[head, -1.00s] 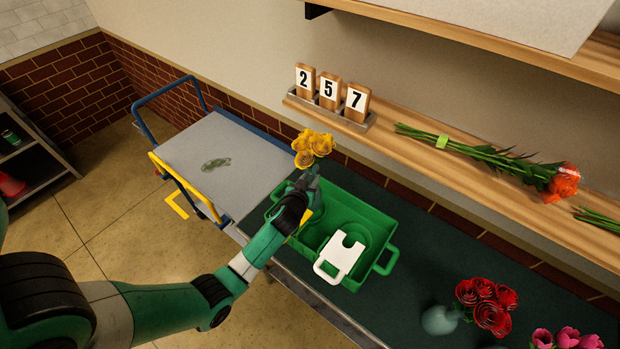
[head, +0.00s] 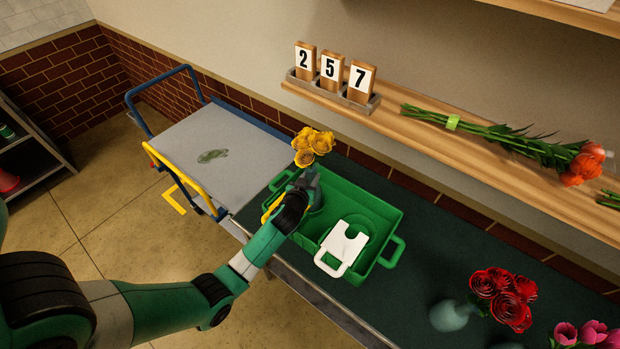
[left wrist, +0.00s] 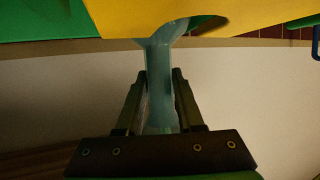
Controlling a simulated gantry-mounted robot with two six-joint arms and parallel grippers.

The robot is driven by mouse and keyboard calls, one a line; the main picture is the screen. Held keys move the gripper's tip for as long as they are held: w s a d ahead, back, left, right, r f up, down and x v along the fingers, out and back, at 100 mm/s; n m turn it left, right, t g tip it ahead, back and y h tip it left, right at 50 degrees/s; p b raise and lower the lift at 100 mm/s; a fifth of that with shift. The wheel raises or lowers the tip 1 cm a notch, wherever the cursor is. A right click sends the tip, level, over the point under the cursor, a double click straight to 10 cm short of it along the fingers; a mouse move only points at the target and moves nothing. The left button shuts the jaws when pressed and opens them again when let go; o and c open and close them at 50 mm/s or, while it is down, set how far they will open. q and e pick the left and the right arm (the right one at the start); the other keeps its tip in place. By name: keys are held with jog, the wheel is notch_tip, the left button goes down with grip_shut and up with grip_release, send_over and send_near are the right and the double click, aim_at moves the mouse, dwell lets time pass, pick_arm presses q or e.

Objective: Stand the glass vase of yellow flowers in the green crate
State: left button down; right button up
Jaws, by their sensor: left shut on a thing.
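The yellow flowers (head: 312,147) stand roughly upright above the left end of the green crate (head: 388,258). Their pale blue-grey glass vase (head: 316,196) shows partly beside my gripper, at the crate's left compartment. My left gripper (head: 304,188) is shut on the vase. The left wrist view shows the vase (left wrist: 160,85) between the two fingers (left wrist: 156,100). The vase's foot is hidden in the head view, so I cannot tell whether it touches the crate floor. My right gripper is not in view.
A white plate with a cut-out (head: 344,247) lies at the crate's front right. Red flowers in a round vase (head: 452,315) and pink flowers (head: 580,334) stand on the dark green counter (head: 420,225) to the right. A grey cart (head: 190,130) stands left. A wooden shelf (head: 425,135) runs behind.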

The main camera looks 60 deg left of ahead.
pick_arm(q)
jog(key=shift+s+f, duration=0.15)
jog(key=shift+f, duration=0.35)
jog(key=shift+s+f+b, duration=0.15)
jog(key=shift+f+b, duration=0.25)
jog(key=shift+b, duration=0.05)
jog(key=shift+c, duration=2.3)
grip_release()
jog(key=shift+f, duration=0.2)
jog(key=shift+d+r, duration=0.1)
jog(key=shift+r, duration=0.2)
jog(key=p+v, duration=0.1)
jog(key=v, duration=0.3)
jog(key=r+v, duration=0.1)
jog(key=v, duration=0.2)
jog(key=p+v, duration=0.1)
jog(key=v, duration=0.3)
jog(key=shift+r+p, duration=0.3)
jog(key=shift+r, duration=0.15)
